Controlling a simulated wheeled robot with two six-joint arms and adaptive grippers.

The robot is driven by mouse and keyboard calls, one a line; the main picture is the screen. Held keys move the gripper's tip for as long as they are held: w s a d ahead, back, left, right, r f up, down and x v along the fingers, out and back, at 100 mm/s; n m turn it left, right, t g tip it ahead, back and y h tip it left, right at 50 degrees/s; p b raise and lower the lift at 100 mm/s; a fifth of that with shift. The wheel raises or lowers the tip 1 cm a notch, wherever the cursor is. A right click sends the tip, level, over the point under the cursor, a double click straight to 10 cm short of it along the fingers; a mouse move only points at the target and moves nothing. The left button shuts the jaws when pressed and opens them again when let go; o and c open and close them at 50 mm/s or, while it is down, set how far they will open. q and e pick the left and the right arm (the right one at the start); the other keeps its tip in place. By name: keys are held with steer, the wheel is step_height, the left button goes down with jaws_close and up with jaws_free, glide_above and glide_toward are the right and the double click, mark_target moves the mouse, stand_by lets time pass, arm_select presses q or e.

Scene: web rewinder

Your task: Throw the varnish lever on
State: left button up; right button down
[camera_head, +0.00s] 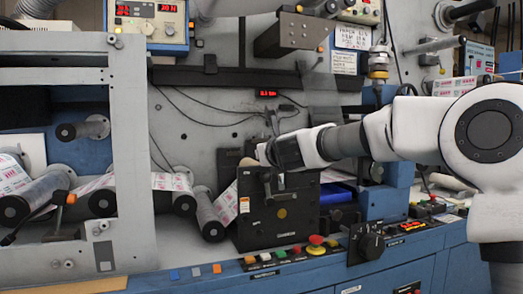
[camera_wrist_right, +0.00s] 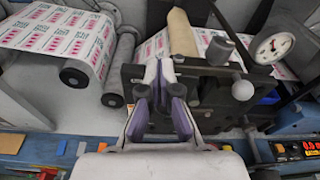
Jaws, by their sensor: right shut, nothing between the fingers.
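My right gripper (camera_wrist_right: 165,72) is shut and empty, its purple-padded fingers over the near side of a black unit. In the head view the right arm comes in from the right, and the gripper (camera_head: 268,154) is at the top of the black unit (camera_head: 278,218). In the right wrist view a lever with a grey ball knob (camera_wrist_right: 243,90) and a dark knob (camera_wrist_right: 220,47) stand to the right of the fingers, apart from them. No label shows which lever is the varnish lever. My left gripper is not in view.
Printed web (camera_wrist_right: 55,38) runs over dark-ended rollers left of the black unit. A dial gauge (camera_wrist_right: 273,47) is at its right. A grey frame (camera_head: 132,150) stands at left.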

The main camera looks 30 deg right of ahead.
steer(key=shift+w+a+r, duration=0.15)
steer(key=shift+r, duration=0.3)
steer(key=shift+w+a+r, duration=0.1)
steer(key=shift+a+r, duration=0.05)
steer(key=shift+r, duration=0.3)
steer(key=shift+a+f, duration=0.1)
steer(key=shift+f, duration=0.05)
